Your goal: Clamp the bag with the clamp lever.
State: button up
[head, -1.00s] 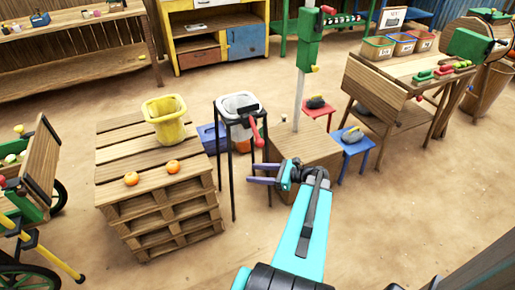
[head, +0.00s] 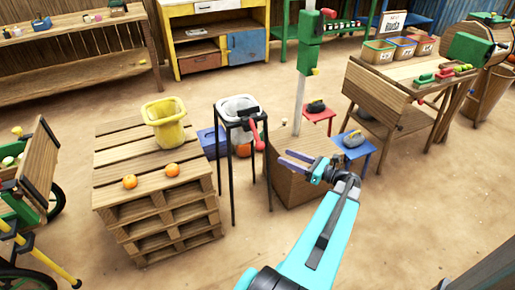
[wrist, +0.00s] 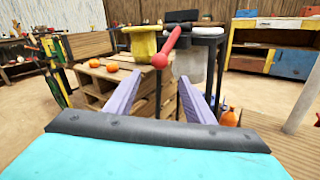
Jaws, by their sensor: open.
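A white bag (head: 238,105) hangs in a black stand (head: 232,165) right of the pallets. It also shows in the wrist view (wrist: 188,64), partly behind the clamp. The clamp lever (head: 257,138) is red with a round knob and hangs down at the stand's right front. In the wrist view the red lever (wrist: 168,48) slopes down left from a black block, its knob near the middle. My gripper (head: 296,160) is open and empty, right of the lever and apart from it in the head view. In the wrist view its purple fingers (wrist: 157,95) stand apart below the knob.
A yellow bucket (head: 168,122) and two oranges (head: 129,181) are on the wooden pallet stack (head: 110,160) to the left. A wooden box with a pale post (head: 300,108) stands behind my gripper. Sandy floor in front is clear.

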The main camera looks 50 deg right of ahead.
aim_at(260, 146)
jog(key=shift+x, duration=6.8)
grip_shut()
jog(key=shift+s+a, duration=0.1)
jog(key=shift+a, duration=0.45)
jog(key=shift+d, duration=0.5)
